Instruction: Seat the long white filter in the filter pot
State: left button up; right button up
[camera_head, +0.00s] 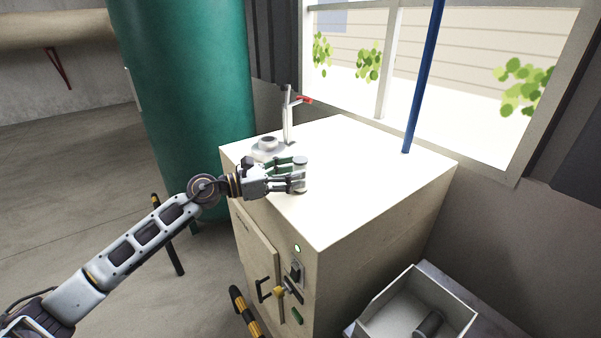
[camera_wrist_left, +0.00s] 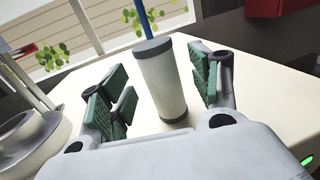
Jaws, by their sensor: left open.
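The long white filter (camera_wrist_left: 162,84) stands upright on the cabinet top, a pale cylinder with a dark grey cap and a dark band at its foot. In the head view the filter (camera_head: 301,172) is partly hidden by my fingers. My left gripper (camera_head: 298,181) is open with its fingers either side of the filter. In the left wrist view the green pads of the left gripper (camera_wrist_left: 160,92) stand apart from the filter, with gaps on both sides. The filter pot (camera_head: 267,145) is a grey round cup on the back left of the cabinet top; its rim also shows in the wrist view (camera_wrist_left: 22,130).
The white cabinet (camera_head: 375,170) has a wide clear top to the right. An upright post with a red handle (camera_head: 301,99) stands beside the pot. A blue pole (camera_head: 424,75) rises at the back edge. A green tank (camera_head: 190,100) stands behind left. An open bin (camera_head: 384,301) sits lower right.

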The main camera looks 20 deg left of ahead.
pick_arm(q)
jog(key=shift+w+d+r, duration=0.15)
jog(key=shift+w+d, duration=0.15)
jog(key=shift+p+x, duration=0.4)
jog(key=shift+x, duration=0.4)
jog(key=shift+c, duration=0.7)
jog(key=c, duration=1)
pick_arm(e)
jog(key=shift+a+r, duration=0.35)
jog(key=shift+r, duration=0.25)
